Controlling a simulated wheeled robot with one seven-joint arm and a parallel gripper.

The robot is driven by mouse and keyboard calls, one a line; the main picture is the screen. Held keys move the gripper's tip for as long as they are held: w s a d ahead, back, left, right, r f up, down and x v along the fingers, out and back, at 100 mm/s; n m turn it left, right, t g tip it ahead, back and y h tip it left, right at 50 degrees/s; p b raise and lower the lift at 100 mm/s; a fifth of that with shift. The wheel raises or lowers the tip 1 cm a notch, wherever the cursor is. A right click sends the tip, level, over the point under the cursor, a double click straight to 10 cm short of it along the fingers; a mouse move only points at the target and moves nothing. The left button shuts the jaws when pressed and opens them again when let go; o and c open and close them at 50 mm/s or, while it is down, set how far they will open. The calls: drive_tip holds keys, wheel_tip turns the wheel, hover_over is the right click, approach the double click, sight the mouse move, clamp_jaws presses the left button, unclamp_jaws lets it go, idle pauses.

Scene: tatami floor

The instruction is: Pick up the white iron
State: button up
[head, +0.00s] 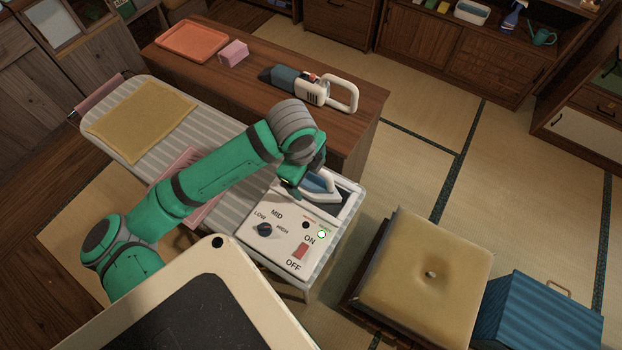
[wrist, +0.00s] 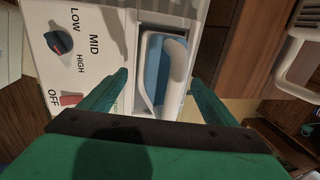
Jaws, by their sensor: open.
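The white iron (head: 322,186) has a blue inner handle face and rests in the dark recess of a white control box (head: 277,243) at the end of the ironing board. In the wrist view the iron's looped handle (wrist: 172,75) shows between my fingers. My gripper (head: 304,178) is open and above the iron, with its green fingers on either side of the handle. The wrist view also shows my gripper (wrist: 160,79) with nothing held. I cannot tell how far the fingertips are above the handle. My gripper and arm partly hide the iron in the head view.
The control box has a dial (head: 265,229) and a red switch (head: 300,251). A white hand vacuum (head: 312,89), pink box (head: 233,52) and orange tray (head: 192,41) are on the wooden desk (head: 345,125). A cushion (head: 425,285) and blue box (head: 543,312) stand right.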

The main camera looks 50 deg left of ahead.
drive_tip(key=shift+w+f, duration=0.2)
drive_tip(key=shift+f, duration=0.65)
drive_tip(key=shift+a+r, duration=0.1)
drive_tip(key=c, duration=1.9)
drive_tip(key=shift+r, duration=0.1)
wheel_tip(320, 180, up, 10)
drive_tip(key=shift+f, duration=0.1)
